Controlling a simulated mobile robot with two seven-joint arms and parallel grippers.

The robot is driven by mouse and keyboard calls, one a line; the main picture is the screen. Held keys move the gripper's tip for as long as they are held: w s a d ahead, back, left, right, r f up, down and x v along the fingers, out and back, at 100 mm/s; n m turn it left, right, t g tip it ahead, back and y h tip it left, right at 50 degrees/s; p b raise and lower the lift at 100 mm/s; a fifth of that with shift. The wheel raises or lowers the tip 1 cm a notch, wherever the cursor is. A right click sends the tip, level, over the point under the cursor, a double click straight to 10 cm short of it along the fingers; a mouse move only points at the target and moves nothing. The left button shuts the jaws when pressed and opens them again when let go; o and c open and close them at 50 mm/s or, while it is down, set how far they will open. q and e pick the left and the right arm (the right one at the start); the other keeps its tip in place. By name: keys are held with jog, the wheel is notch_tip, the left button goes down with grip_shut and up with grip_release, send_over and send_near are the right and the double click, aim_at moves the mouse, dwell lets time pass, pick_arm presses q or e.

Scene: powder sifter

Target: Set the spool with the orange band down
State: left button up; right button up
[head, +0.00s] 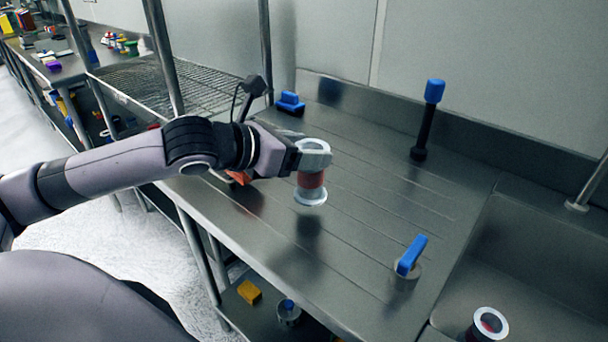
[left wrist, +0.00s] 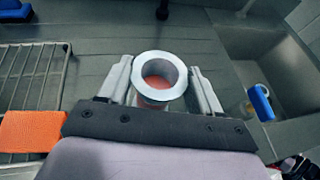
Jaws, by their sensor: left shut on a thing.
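The spool with the orange band (head: 311,181) has pale flanges at both ends and a reddish-orange middle. It is upright in the head view, over the left part of the steel counter (head: 345,235). My left gripper (head: 315,155) is shut on it near its upper end. In the left wrist view the spool's ring-shaped top flange (left wrist: 160,76) sits between the two fingers (left wrist: 162,85). A dark patch on the counter below it suggests it is held above the surface. My right gripper is not in view.
A blue-handled lever (head: 411,255) stands near the counter's front right. A blue-topped post (head: 428,120) and a blue block (head: 290,103) are at the back. Another spool-like piece (head: 488,325) is at the lower right by the sink. A wire rack (head: 190,85) adjoins on the left.

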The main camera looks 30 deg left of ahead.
aim_at(304, 195)
pick_arm(q)
jog(key=shift+f+b, duration=0.45)
jog(key=shift+f, duration=1.55)
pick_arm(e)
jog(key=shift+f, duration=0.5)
pick_arm(q)
jog(key=shift+f, duration=0.1)
jog(key=o, duration=1.6)
